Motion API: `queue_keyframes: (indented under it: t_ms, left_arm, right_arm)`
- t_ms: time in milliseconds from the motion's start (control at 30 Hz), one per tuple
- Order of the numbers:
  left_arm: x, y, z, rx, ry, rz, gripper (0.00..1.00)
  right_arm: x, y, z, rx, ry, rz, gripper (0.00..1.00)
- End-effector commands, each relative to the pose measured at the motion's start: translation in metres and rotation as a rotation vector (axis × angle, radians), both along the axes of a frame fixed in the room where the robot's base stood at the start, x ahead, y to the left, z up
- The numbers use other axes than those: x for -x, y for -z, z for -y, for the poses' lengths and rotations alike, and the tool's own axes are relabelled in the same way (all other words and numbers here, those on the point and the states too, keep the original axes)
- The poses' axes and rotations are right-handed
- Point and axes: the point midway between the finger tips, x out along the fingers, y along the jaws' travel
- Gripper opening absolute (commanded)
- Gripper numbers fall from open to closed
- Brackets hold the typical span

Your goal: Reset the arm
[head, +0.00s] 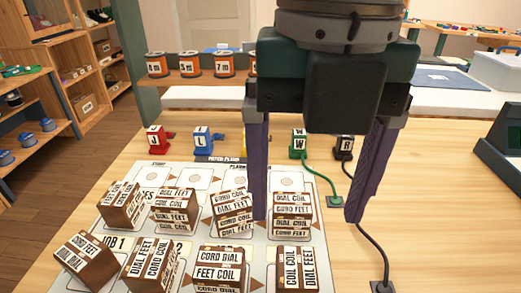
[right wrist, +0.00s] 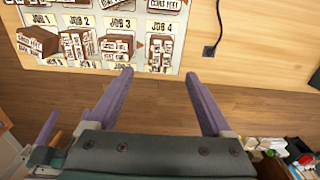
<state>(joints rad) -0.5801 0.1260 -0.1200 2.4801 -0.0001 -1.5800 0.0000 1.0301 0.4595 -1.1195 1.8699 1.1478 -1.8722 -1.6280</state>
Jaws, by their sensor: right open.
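My right gripper (head: 306,217) is open and hangs large in the front of the head view, fingers pointing down with nothing between them. In the right wrist view its two purple fingers (right wrist: 159,73) are spread apart, with wooden floor behind them. Brown labelled blocks (head: 220,266) stand in two rows on the printed job mat (head: 130,170); some of them also show in the right wrist view (right wrist: 36,42). The left finger overlaps part of the mat in the picture.
Red (head: 156,139), blue (head: 202,139) and green (head: 298,145) plugs stand behind the mat. A black plug (head: 344,147) has a cable. Orange spools (head: 190,65) sit on a back shelf. The wooden table right of the mat is mostly clear, apart from cables and sockets.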

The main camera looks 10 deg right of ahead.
Motion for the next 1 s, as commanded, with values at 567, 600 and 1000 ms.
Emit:
queue_keyframes:
  t_ms: [567, 600, 1000]
  left_arm:
    - [0.0, -0.028, 0.001, 0.005, -0.004, -0.001, 1.0]
    - [0.0, -0.038, 0.002, 0.007, -0.005, -0.001, 1.0]
    - [0.0, -0.128, 0.003, 0.011, -0.007, 0.0, 1.0]
  right_arm:
    - [0.016, -0.012, -0.027, -0.118, 0.18, 0.0, 0.84]
    - [0.02, -0.016, -0.036, -0.164, 0.264, -0.002, 0.84]
    - [0.054, -0.061, -0.037, -0.514, 1.575, -0.121, 0.84]
